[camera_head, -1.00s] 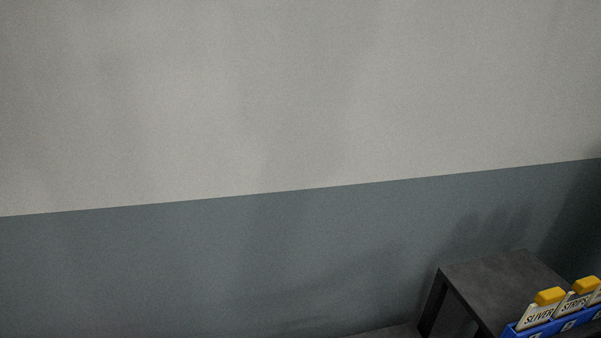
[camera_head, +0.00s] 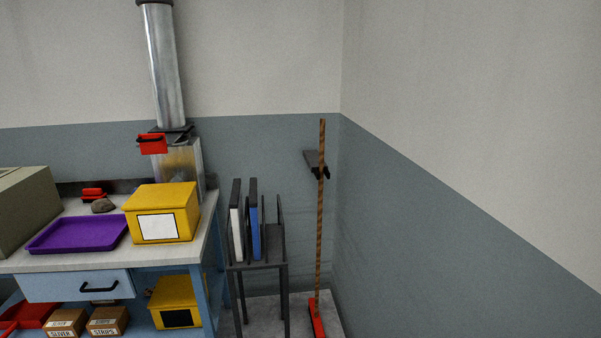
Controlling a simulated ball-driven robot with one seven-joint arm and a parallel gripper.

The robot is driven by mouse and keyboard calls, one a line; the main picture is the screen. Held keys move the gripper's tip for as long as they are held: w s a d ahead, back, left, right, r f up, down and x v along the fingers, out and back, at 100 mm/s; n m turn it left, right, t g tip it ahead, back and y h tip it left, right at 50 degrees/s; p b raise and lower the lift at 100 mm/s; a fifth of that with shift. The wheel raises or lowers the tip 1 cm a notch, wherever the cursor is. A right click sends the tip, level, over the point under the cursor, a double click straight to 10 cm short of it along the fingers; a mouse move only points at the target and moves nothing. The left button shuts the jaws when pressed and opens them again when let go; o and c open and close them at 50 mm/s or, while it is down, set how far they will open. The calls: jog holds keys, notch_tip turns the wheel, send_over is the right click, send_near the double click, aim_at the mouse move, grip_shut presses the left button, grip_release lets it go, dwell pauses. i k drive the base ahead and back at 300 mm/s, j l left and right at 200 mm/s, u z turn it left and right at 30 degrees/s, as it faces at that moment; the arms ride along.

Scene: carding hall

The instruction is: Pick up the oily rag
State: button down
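No cloth that I can clearly tell as the oily rag shows. A small grey-brown lump (camera_head: 103,206) lies on the workbench top (camera_head: 170,254), behind the purple tray and left of the yellow box; I cannot tell whether it is a rag. My gripper is not in view.
On the bench are a purple tray (camera_head: 78,235), a yellow box (camera_head: 162,212) and a beige case (camera_head: 25,210). Below are a drawer (camera_head: 60,287) and labelled cartons (camera_head: 108,321). Right of it stand a dark rack (camera_head: 258,266) with binders and a broom (camera_head: 320,220) in the corner.

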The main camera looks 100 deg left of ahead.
aim_at(100, 205)
jog(key=u, duration=4.1)
